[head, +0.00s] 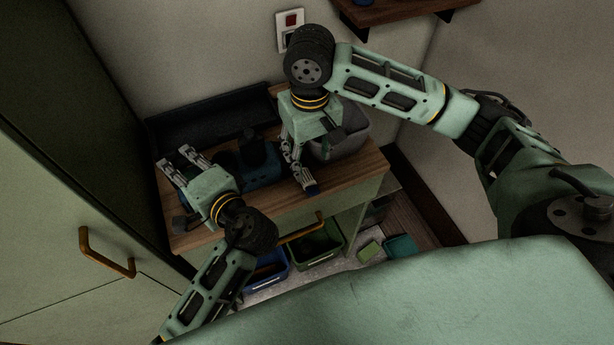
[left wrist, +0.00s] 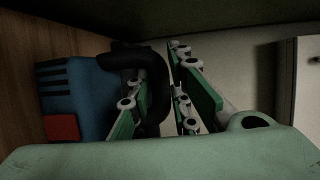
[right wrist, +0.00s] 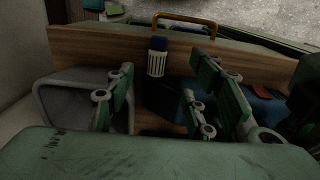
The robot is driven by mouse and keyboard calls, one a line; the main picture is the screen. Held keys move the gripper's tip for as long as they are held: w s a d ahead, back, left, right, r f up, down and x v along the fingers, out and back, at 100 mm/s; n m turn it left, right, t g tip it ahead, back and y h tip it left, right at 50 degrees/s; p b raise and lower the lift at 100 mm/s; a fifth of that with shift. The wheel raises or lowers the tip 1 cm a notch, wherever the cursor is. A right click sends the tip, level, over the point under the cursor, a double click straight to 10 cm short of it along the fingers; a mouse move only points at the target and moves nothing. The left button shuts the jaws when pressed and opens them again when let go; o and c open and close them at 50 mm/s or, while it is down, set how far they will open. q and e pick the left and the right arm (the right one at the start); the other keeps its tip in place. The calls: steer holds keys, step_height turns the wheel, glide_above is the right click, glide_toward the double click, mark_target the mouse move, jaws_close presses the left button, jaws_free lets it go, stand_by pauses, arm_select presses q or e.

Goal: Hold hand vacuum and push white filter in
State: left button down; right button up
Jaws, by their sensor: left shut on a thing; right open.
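The hand vacuum (head: 266,176) lies on the bench, with a blue body and black parts. In the left wrist view its blue body (left wrist: 82,92) has black vents and a red patch, and its black handle (left wrist: 152,82) is between my left fingers. My left gripper (head: 178,164) is shut on that handle. The white slotted filter (right wrist: 156,64) with a dark blue end shows beyond my right fingers, by a black part of the vacuum. I cannot tell how deep it sits. In the head view its blue end (head: 312,189) shows. My right gripper (head: 298,174) is open, pointing down beside it.
A grey bin (head: 355,133) stands on the wooden bench top (head: 352,178), behind my right gripper. A dark open case (head: 200,125) is at the back. Blue and green bins (head: 318,250) stand below. A tall cabinet (head: 65,210) closes off the left side.

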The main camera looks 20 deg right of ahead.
glide_above(310, 183)
step_height(310, 183, down, 6)
steer(key=shift+s+a+r, duration=0.1)
steer(key=shift+a+r, duration=0.05)
steer(key=shift+r, duration=0.05)
steer(key=shift+f, duration=3.05)
steer(key=shift+c, duration=0.3)
steer(key=c, duration=1.1)
step_height(310, 183, up, 18)
steer(key=shift+r, duration=0.1)
